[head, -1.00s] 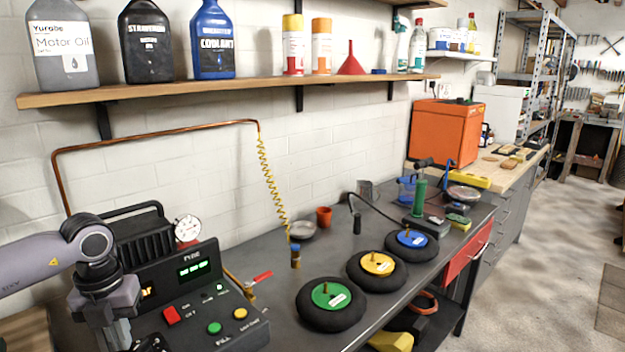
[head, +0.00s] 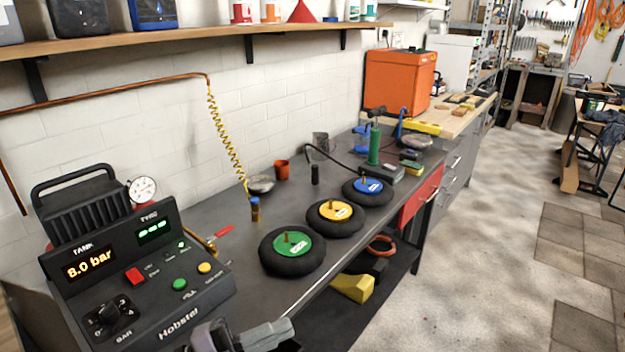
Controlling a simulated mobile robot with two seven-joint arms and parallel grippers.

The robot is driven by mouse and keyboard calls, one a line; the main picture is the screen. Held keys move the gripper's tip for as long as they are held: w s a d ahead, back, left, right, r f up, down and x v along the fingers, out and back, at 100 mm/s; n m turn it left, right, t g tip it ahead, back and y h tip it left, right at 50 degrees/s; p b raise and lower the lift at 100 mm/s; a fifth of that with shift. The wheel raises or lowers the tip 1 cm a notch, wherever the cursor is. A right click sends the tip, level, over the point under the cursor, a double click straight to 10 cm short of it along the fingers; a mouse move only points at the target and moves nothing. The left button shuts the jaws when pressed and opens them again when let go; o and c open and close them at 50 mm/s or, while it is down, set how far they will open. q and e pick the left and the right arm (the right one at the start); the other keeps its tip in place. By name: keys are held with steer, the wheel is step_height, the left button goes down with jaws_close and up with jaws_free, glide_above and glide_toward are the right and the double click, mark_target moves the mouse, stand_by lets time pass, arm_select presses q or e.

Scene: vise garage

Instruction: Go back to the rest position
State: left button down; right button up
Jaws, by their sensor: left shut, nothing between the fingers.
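My left gripper (head: 245,336) shows only in part at the bottom edge of the head view, in front of the black compressor (head: 135,265) and low by the bench's front edge. It is shut and empty. Much of its arm is cut off by the frame. My right gripper is out of view. The compressor's tank display reads 8.0 bar, and its second display glows green.
The dark workbench (head: 210,262) carries three black wheels with green (head: 293,247), yellow (head: 336,211) and blue (head: 369,187) hubs. A coiled yellow hose (head: 226,130) hangs behind. An orange box (head: 399,84) stands farther back. Open floor (head: 475,240) lies to the right.

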arm_select(q)
steer(key=a+f+n+t+y, duration=0.75)
steer(key=f+n+y, duration=0.2)
steer(key=n, duration=0.55)
steer(key=s+a+f+n+g+y, duration=0.2)
steer(key=s+a+f+n+y, duration=0.1)
steer(key=s+f, duration=0.3)
steer(key=s+a+f+n+g+y, duration=0.3)
steer(key=s+a+f+n, duration=0.1)
steer(key=s+f, duration=0.2)
steer(key=shift+f, duration=0.75)
steer(key=shift+y, duration=0.25)
